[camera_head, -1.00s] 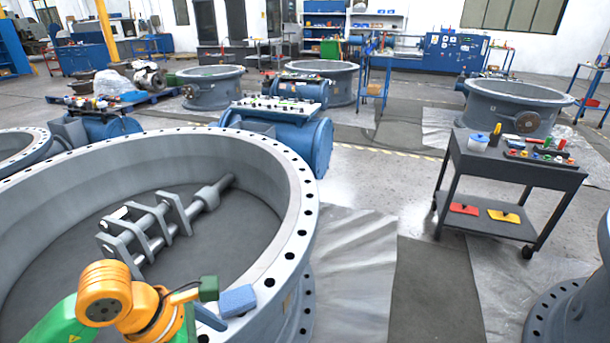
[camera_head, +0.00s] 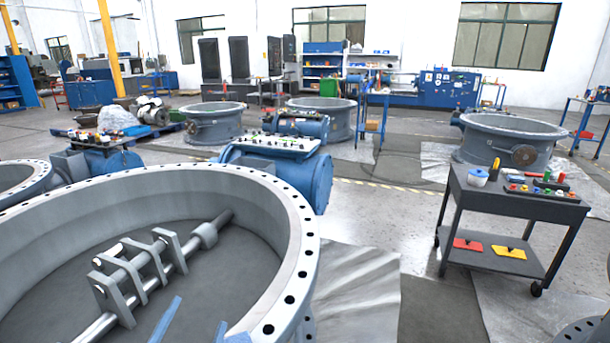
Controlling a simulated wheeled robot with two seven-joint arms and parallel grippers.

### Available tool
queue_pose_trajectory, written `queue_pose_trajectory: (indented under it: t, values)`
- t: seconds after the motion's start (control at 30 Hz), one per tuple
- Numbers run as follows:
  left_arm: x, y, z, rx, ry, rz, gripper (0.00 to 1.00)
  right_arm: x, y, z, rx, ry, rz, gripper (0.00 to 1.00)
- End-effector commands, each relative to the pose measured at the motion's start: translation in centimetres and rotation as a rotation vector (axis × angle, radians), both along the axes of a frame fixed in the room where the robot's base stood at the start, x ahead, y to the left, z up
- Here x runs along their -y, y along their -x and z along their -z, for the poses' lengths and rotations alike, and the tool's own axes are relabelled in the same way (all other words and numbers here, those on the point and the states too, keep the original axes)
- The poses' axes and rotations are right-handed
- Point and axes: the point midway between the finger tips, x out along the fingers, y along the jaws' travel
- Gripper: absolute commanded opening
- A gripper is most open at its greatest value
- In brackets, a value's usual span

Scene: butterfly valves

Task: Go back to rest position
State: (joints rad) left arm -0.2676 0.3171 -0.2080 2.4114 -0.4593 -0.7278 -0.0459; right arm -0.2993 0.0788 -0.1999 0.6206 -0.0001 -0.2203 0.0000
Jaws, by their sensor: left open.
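My left gripper (camera_head: 197,311) shows at the bottom edge of the head view as two thin blue fingers. They stand well apart with nothing between them, in front of the near grey valve ring (camera_head: 262,202). The rest of this gripper and its arm are below the frame. A small light blue piece (camera_head: 239,339) shows at the bottom edge, just right of the right finger and by the ring's flange; most of it is cut off, and I cannot tell whether it touches the flange. My right gripper is not in view.
A grey shaft with bracket plates (camera_head: 150,262) lies inside the near ring. A blue machine (camera_head: 300,178) stands behind it. A dark cart (camera_head: 515,200) with small parts and red and yellow pieces stands at right. Open floor (camera_head: 375,225) lies between ring and cart.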

Motion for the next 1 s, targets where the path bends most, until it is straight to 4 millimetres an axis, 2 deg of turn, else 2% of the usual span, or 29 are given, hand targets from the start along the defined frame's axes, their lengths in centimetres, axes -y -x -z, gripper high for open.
queue_pose_trajectory:
  t: [0.03,0.1,0.2,0.3,0.43,0.47,0.63,0.77,0.87,1.0]
  values:
    - [-0.8,1.3,3.7,-0.155,0.083,-0.055,1.0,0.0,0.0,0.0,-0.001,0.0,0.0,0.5]
    - [-1.3,3.9,8.6,-0.37,0.185,-0.124,1.0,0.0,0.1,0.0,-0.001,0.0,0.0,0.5]
    - [-1.0,8.2,13.7,-0.632,0.296,-0.196,1.0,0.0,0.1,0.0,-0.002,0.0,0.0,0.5]
    - [-0.1,12.9,17.4,-0.867,0.38,-0.246,1.0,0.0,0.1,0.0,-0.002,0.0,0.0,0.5]
    - [1.6,19.2,20.2,-1.148,0.467,-0.289,1.0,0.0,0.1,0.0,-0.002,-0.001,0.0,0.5]
    - [1.7,19.3,20.7,-1.167,0.467,-0.292,1.0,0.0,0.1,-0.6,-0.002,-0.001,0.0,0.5]
    - [1.8,18.8,25.6,-1.201,0.451,-0.3,1.0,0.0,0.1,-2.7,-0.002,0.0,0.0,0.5]
    - [1.7,20.0,29.7,-1.235,0.44,-0.304,1.0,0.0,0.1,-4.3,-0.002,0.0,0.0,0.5]
    - [1.4,22.3,32.9,-1.271,0.427,-0.311,1.0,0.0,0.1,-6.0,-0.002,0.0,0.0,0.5]
    - [0.5,27.7,36.4,-1.321,0.407,-0.316,1.0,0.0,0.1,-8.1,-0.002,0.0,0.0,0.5]
